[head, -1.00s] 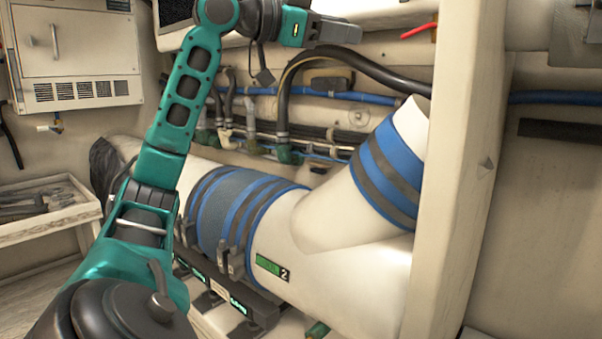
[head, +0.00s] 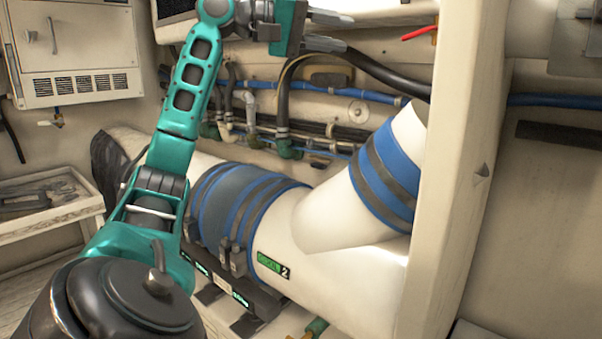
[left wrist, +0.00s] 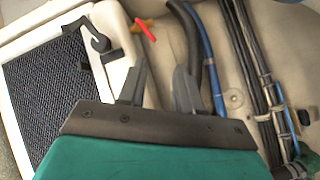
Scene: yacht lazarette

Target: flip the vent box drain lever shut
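The lever is a thin red handle (head: 420,32) at the upper middle right of the head view, beside the cream upright post. It also shows in the left wrist view as a red handle (left wrist: 145,29) on a small orange-yellow fitting (left wrist: 140,24). The white box with dark mesh (left wrist: 45,95), which I take to be the vent box, lies left of it. My left gripper (head: 330,31) is open and empty, left of the lever and apart from it. In the left wrist view its two fingers (left wrist: 161,78) stand apart, pointing toward the lever's area. My right gripper is out of view.
A large white pipe (head: 330,215) with blue bands crosses below. A black hose (head: 385,70) and blue lines run behind my left gripper. The cream post (head: 455,200) stands right of the lever. A white vented cabinet (head: 75,45) and tray (head: 45,215) are at left.

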